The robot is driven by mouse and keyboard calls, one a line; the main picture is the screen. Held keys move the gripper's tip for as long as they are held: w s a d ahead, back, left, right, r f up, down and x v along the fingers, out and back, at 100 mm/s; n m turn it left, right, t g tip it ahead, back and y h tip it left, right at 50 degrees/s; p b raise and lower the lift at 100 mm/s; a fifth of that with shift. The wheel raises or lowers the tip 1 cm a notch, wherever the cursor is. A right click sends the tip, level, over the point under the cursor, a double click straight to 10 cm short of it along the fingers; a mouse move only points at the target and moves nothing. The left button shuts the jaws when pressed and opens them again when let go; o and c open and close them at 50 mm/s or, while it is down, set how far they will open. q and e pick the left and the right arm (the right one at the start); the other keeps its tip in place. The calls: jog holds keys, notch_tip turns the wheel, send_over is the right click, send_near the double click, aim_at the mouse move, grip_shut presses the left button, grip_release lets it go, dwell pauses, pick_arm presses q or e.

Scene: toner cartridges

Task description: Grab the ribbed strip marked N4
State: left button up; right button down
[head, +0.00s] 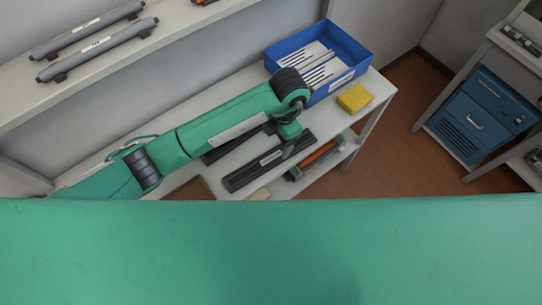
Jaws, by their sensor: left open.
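A blue bin (345,79) stands at the back of the white bench and holds several pale strips with dark ribs (320,75); their markings are too small to read, so I cannot tell which is N4. My left gripper (296,148) is open, in front of the bin and over the right end of a long black cartridge (262,165) with a pale label. I cannot tell whether it touches the cartridge. My left arm hides part of the bench and of a second dark cartridge behind. My right gripper is not in view.
A yellow block (355,98) sits right of the bin near the bench edge. A cartridge with an orange part (318,158) lies on a lower shelf. Two grey cartridges (98,49) lie on the upper left shelf. A blue machine (478,118) stands at right beyond open floor.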

aim_at(271, 157)
pick_arm(q)
jog(key=f, duration=0.4)
jog(key=shift+s+a+p, duration=0.2)
jog(key=shift+a+p, duration=0.05)
jog(key=shift+p, duration=0.15)
jog(key=shift+f, duration=0.2)
jog(key=f, duration=0.1)
jog(key=f+p, duration=0.2)
jog(key=f, duration=0.1)
jog(key=shift+s+a+f, duration=0.1)
jog(key=shift+a, duration=0.2)
jog(key=shift+f, duration=0.25)
jog(key=c, duration=1)
jog(key=shift+c, duration=0.4)
jog(key=shift+r, duration=0.1)
